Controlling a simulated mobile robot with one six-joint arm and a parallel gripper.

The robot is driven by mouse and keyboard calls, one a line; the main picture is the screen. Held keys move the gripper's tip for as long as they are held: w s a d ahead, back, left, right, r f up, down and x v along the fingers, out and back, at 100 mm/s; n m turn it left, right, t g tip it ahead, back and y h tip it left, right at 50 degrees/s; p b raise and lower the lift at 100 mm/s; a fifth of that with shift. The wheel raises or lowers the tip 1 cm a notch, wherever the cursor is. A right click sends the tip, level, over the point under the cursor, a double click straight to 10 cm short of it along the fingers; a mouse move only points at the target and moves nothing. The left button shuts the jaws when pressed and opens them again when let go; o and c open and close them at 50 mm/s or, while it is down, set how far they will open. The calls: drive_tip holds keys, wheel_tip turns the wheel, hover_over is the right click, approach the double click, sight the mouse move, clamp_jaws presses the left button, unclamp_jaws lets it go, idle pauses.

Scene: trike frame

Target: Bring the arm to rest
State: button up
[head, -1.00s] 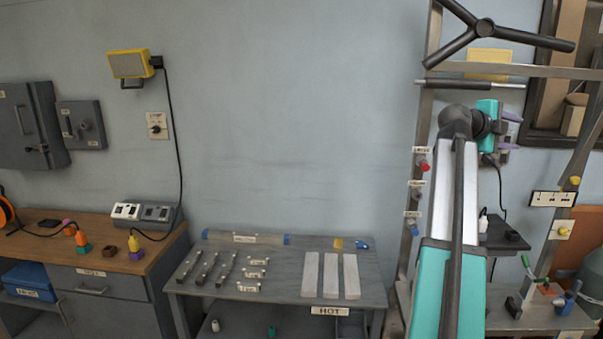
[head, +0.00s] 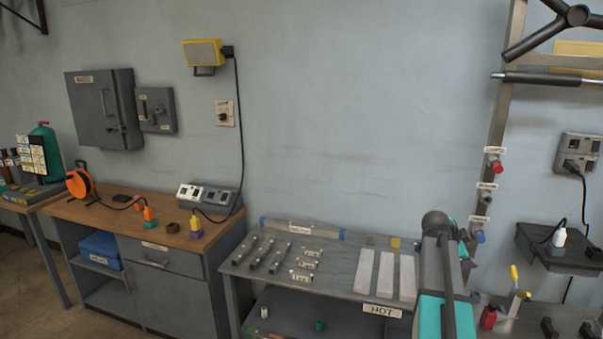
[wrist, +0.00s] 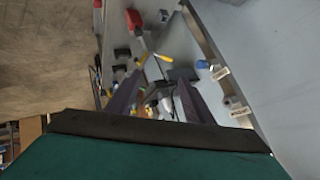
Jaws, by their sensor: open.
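My arm (head: 436,285), teal and grey, reaches up from the bottom edge at the right of the head view, in front of the right end of the metal table. Its rounded grey joint is at the top. In the wrist view my gripper (wrist: 157,98) shows two dark purplish fingers, spread apart. I see nothing held between them; small blurred items show beyond them.
The metal table (head: 345,258) bears pale bars (head: 385,275) and dark rods, close to my arm. A wooden-topped bench (head: 120,215) stands left. A metal frame post (head: 497,130) and a dark wall shelf (head: 560,250) stand right. The wall above the table is clear.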

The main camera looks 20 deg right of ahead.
drive_tip(key=w+a+f+n+y+b, duration=0.1)
drive_tip(key=a+f+n+y, duration=0.15)
drive_tip(key=a+f, duration=0.75)
drive_tip(key=w+a+f+n+y+b, duration=0.1)
drive_tip(key=a+f+n, duration=0.45)
drive_tip(key=f, duration=0.85)
drive_tip(key=s+a+f+n+g+y+b, duration=0.1)
drive_tip(key=s+a+f+n, duration=0.15)
drive_tip(key=a+f, duration=0.55)
drive_tip(key=s+a+f+n+g+y+b, duration=0.1)
drive_tip(key=s+a+f+n+y, duration=0.15)
drive_tip(key=a+f, duration=0.6)
drive_tip(key=s+a+f+n+g+y+b, duration=0.1)
drive_tip(key=s+a+f+n, duration=0.4)
drive_tip(key=s+a+f, duration=0.6)
drive_tip(key=s+a+f+n+g+y+b, duration=0.1)
drive_tip(key=s+a+f+n+g+b, duration=0.2)
drive_tip(key=s+a+f, duration=0.8)
drive_tip(key=s+a+n+g, duration=0.1)
drive_tip(key=s+a+n, duration=0.1)
drive_tip(key=s, duration=0.5)
drive_tip(key=shift+a+y+b, duration=0.2)
drive_tip(key=shift+y+b, duration=0.2)
drive_tip(key=c, duration=0.4)
